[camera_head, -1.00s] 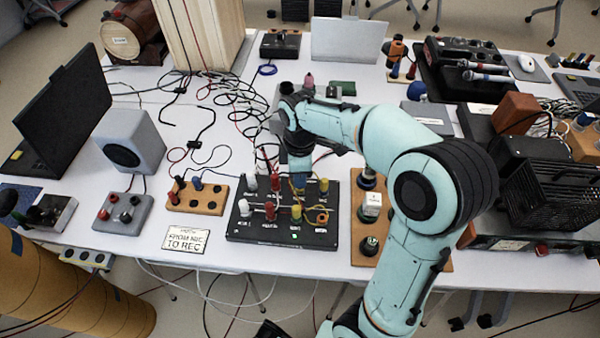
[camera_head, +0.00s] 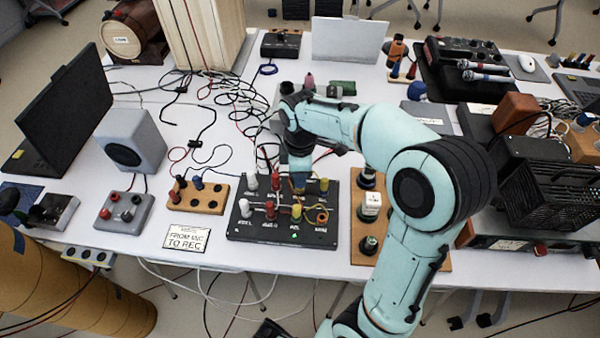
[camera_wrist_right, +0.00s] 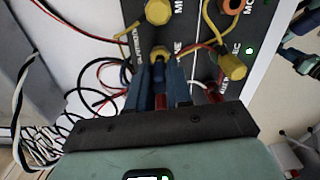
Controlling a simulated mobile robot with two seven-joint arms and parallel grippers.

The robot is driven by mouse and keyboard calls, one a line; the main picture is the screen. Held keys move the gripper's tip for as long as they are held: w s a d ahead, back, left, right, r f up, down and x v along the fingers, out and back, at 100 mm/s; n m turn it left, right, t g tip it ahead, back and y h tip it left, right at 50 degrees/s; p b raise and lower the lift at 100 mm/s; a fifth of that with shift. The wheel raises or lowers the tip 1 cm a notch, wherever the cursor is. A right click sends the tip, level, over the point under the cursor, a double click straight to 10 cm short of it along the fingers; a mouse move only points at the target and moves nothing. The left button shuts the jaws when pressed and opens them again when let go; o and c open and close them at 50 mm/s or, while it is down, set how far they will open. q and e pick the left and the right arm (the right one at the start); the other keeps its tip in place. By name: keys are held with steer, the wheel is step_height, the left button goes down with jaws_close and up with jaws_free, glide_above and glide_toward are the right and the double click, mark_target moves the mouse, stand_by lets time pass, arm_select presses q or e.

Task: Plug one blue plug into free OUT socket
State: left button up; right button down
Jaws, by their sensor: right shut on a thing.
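A black panel (camera_head: 250,231) with labelled sockets stands at the table's front middle, carrying white, red and yellow plugs. An orange-ringed socket (camera_head: 322,217) at its front right looks empty. It also shows at the top of the right wrist view (camera_wrist_right: 232,5). My right gripper (camera_wrist_right: 159,68) is shut on a blue plug (camera_wrist_right: 158,78), close above or at a yellow plug (camera_wrist_right: 160,51) in the panel's back row. Whether they touch is unclear. In the head view my right gripper (camera_head: 299,170) hides part of that row. My left gripper is not in view.
A wooden board with knobs (camera_head: 369,245) stands close on the right. Loose cables (camera_head: 235,110) lie behind. A lettered card (camera_head: 187,238) lies front left.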

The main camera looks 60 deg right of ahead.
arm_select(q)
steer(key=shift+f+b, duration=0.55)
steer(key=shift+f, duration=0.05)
arm_select(e)
steer(key=shift+f, duration=0.9)
steer(key=c, duration=1)
jaws_free()
steer(key=shift+o, duration=0.2)
steer(key=shift+r, duration=0.2)
steer(key=shift+r+p, duration=1.3)
steer(key=shift+p, duration=0.1)
steer(key=shift+r+p, duration=2.1)
steer(key=shift+r, duration=0.25)
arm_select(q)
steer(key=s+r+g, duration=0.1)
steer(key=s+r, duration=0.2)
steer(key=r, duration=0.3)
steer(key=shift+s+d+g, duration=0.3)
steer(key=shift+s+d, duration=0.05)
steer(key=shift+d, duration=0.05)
